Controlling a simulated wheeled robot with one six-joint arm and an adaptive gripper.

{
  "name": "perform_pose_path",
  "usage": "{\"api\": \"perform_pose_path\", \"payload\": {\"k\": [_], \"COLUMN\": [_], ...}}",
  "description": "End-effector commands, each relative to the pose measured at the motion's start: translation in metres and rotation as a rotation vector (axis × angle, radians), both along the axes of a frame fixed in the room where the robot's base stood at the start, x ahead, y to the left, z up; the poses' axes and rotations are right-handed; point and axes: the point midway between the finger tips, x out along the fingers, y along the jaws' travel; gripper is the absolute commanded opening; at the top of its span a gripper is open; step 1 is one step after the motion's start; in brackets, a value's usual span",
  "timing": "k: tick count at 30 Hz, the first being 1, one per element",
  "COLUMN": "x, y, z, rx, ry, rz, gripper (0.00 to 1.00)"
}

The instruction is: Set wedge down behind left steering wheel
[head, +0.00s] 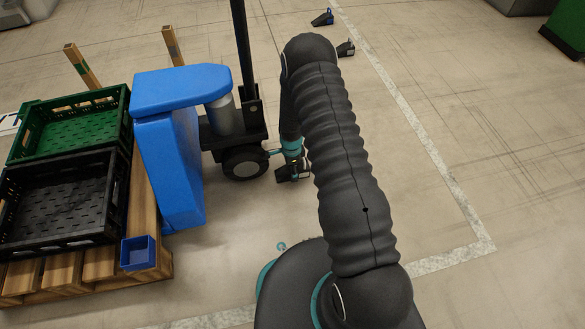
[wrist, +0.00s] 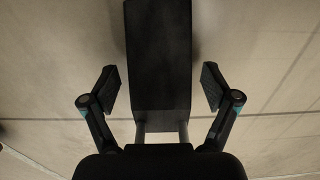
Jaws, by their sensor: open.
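The black wedge (wrist: 158,55) lies on the floor in the wrist view, between the two fingers of my open gripper (wrist: 162,88). A gap shows on each side, so neither finger touches it. In the head view the wedge (head: 283,175) is small and partly hidden by my gripper (head: 297,168). It lies just right of the steering wheel (head: 245,162), a dark wheel with a pale hub under the cart. I cannot tell whether the wedge touches the tyre.
A blue cart body (head: 170,165) stands left of the wheel, beside a wooden pallet (head: 85,280) with a green crate (head: 70,102) and a black crate (head: 62,240). Two more wedges lie farther back, one blue-ended (head: 322,18) and one black (head: 346,49). Floor to the right is clear.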

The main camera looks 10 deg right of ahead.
Motion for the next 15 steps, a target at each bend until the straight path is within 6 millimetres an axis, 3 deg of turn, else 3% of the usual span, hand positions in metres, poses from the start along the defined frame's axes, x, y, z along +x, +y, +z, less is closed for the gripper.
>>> {"api": "perform_pose_path", "payload": {"k": [8,15], "x": [0.001,0.001], "y": [0.000,0.000], "z": [0.024,0.074], "rx": [0.000,0.000], "ry": [-0.002,-0.003], "rz": [0.001,0.000], "gripper": [0.87,0.87]}}
